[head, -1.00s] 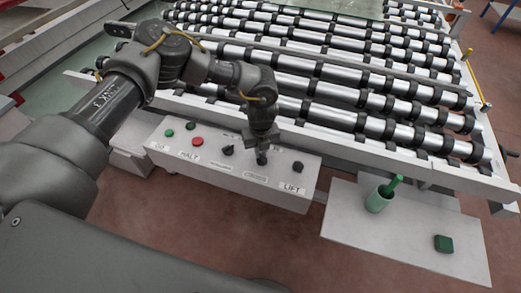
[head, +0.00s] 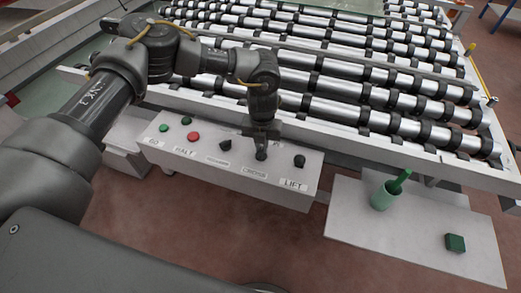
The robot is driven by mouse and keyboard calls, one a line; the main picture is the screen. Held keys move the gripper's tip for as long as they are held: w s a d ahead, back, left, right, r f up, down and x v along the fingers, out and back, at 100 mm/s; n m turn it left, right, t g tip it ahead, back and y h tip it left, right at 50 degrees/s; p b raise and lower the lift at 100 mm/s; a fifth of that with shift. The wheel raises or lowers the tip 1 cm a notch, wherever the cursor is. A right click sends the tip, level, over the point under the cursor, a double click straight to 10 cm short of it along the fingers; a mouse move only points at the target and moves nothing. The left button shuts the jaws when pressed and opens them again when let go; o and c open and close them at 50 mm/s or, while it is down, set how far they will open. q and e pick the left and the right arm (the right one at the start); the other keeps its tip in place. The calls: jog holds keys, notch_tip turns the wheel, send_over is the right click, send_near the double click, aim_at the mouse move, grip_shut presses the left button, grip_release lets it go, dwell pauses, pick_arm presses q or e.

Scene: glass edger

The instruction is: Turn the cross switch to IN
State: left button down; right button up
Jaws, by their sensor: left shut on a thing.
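The cross switch (head: 261,155) is a dark knob on the light grey control box (head: 215,177), above a small label that seems to read CROSS. My left gripper (head: 261,149) comes down over it from above and is shut on the knob. The gripper hides most of the knob and the marks behind it, so I cannot read which way the switch points. My right gripper is not in view.
Left of the switch are another dark knob (head: 224,145), a red HALT button (head: 193,136) and green buttons. The LIFT knob (head: 300,160) is to the right. A roller conveyor (head: 350,107) lies behind. A side shelf (head: 415,235) bears a green cup (head: 383,196) and green block (head: 455,243).

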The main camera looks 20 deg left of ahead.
pick_arm(q)
jog(key=m+b, duration=0.2)
jog(key=m, duration=0.1)
jog(key=m+b, duration=0.1)
jog(key=b, duration=0.1)
jog(key=shift+d+f+m, duration=0.15)
jog(key=shift+d+m, duration=0.1)
jog(key=shift+m, duration=0.05)
jog(key=m+b, duration=0.2)
jog(key=m, duration=0.1)
jog(key=shift+d, duration=0.15)
jog(key=shift+s+r+m+b, duration=0.1)
jog(key=shift+r+m+b, duration=0.1)
jog(key=shift+m+b, duration=0.25)
jog(key=shift+m, duration=0.35)
jog(key=c, duration=1.5)
grip_release()
notch_tip(320, 180, up, 11)
jog(key=shift+f+b, duration=0.1)
jog(key=shift+b, duration=0.8)
